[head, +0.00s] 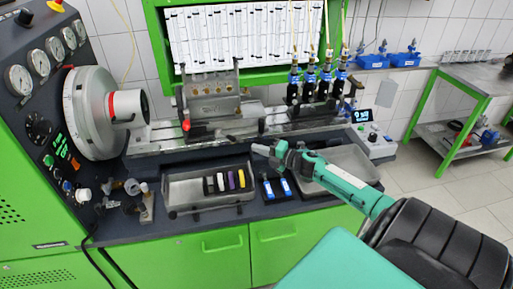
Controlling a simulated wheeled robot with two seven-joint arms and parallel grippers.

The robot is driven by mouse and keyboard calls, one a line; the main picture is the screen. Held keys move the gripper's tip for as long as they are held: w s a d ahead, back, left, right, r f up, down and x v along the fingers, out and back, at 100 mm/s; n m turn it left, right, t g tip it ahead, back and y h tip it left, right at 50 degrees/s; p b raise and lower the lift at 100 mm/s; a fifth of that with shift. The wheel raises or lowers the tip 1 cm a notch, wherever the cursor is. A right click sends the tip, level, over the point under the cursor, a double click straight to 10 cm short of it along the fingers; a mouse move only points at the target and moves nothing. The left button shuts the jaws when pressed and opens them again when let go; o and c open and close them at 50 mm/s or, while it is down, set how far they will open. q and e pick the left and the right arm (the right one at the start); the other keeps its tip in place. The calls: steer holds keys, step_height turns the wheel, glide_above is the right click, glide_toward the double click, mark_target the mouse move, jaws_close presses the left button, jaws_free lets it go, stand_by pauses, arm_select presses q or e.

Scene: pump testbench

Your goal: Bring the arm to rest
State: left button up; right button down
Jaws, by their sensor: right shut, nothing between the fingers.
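My right arm (345,182) is teal with a dark forearm and comes in from the lower right, reaching over the bench. Its gripper (262,149) is shut and empty. It hangs above the bench, over the area between the metal tray with coloured items (205,205) and the rail behind it. My left gripper is not in view.
Two blue-labelled items (285,187) lie on the dark bench (215,227) under the arm. A second metal tray (345,160) is partly hidden behind the arm. The round chuck (90,112) stands at left, injectors (325,82) at the back. Floor is free at right.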

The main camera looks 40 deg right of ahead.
steer(key=s+a+f+m+g+h, duration=0.2)
steer(key=s+a+f+m+h, duration=0.3)
steer(key=a+m, duration=0.3)
steer(key=s+a+f+m+g+h, duration=0.2)
steer(key=s+a+f+m+h, duration=0.15)
steer(key=s+a+m, duration=0.4)
steer(key=s+a+m+g+y, duration=0.1)
steer(key=s+a+m+g, duration=0.2)
steer(key=s+a+g, duration=0.5)
steer(key=s+a+m+g+y, duration=0.1)
steer(key=s+a+m+y, duration=0.15)
steer(key=s+a, duration=0.7)
steer(key=s+d+f+g, duration=0.1)
steer(key=s+d+f, duration=0.1)
steer(key=f, duration=1.4)
steer(key=s+d+f, duration=0.1)
steer(key=s+f, duration=0.1)
steer(key=f, duration=1.3)
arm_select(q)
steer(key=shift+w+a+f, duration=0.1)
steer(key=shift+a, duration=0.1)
arm_select(e)
steer(key=s+d+f, duration=0.1)
steer(key=s+f, duration=0.8)
steer(key=s+d+f+g, duration=0.1)
steer(key=s+d+f, duration=0.1)
steer(key=s+f, duration=0.7)
steer(key=shift+s+d+f+g+h, duration=0.3)
steer(key=shift+s+f+h, duration=0.1)
steer(key=shift+f, duration=0.1)
